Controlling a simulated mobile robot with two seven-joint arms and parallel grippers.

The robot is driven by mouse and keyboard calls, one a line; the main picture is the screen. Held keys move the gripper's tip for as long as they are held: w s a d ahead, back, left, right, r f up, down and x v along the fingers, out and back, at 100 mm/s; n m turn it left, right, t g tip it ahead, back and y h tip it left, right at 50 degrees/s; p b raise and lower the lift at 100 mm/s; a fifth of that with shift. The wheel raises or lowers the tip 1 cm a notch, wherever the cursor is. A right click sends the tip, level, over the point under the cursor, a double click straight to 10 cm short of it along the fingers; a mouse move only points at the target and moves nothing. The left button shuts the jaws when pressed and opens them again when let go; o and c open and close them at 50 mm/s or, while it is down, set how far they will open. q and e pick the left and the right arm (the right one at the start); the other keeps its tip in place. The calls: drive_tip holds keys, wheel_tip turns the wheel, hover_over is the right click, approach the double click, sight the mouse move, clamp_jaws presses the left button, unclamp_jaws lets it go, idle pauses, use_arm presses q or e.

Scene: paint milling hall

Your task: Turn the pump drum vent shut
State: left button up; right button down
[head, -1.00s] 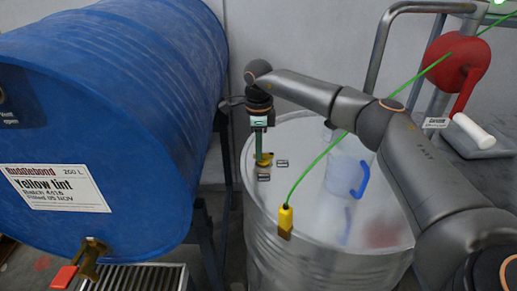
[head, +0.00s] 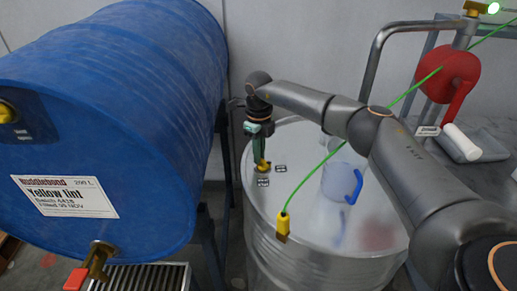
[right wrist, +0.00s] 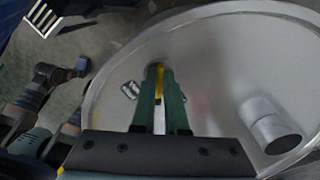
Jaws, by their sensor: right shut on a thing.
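The pump drum (head: 318,243) is a pale steel drum standing upright right of the blue drum. Its vent (head: 263,167) is a small yellow fitting at the back left of the lid, between two small dark labels. My right gripper (head: 261,161) points down from above and is shut on the vent. In the right wrist view the yellow vent (right wrist: 159,72) shows between the green fingers (right wrist: 160,95). The fingers hide part of it, and I cannot read the labels. My left gripper is not clearly in view.
A clear jug (head: 338,180) with a blue handle stands on the lid. A green cable with a yellow clip (head: 283,225) crosses to the drum's front edge. The blue drum (head: 110,130), with a red-handled tap (head: 90,270), lies at left. A red reel (head: 447,78) is at right.

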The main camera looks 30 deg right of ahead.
drive_tip(key=m+p, duration=0.1)
drive_tip(key=m, duration=0.1)
drive_tip(key=m+p, duration=0.2)
drive_tip(key=m, duration=0.1)
drive_tip(key=shift+w+d+r+m, duration=0.1)
drive_tip(key=shift+d+r+m, duration=0.1)
drive_tip(key=shift+d+m, duration=0.15)
drive_tip(key=shift+d+f+m+p, duration=0.15)
drive_tip(key=shift+m+p, duration=0.45)
drive_tip(key=shift+m, duration=0.55)
drive_tip(key=shift+d+r+m+p, duration=0.1)
drive_tip(key=shift+m+p, duration=0.5)
drive_tip(key=shift+m, duration=0.5)
drive_tip(key=c, duration=0.9)
unclamp_jaws()
drive_tip(key=shift+f, duration=0.1)
drive_tip(key=shift+c, duration=0.2)
wheel_tip(320, 180, up, 12)
drive_tip(key=b, duration=0.1)
drive_tip(key=shift+r, duration=0.25)
drive_tip(key=shift+s, duration=0.2)
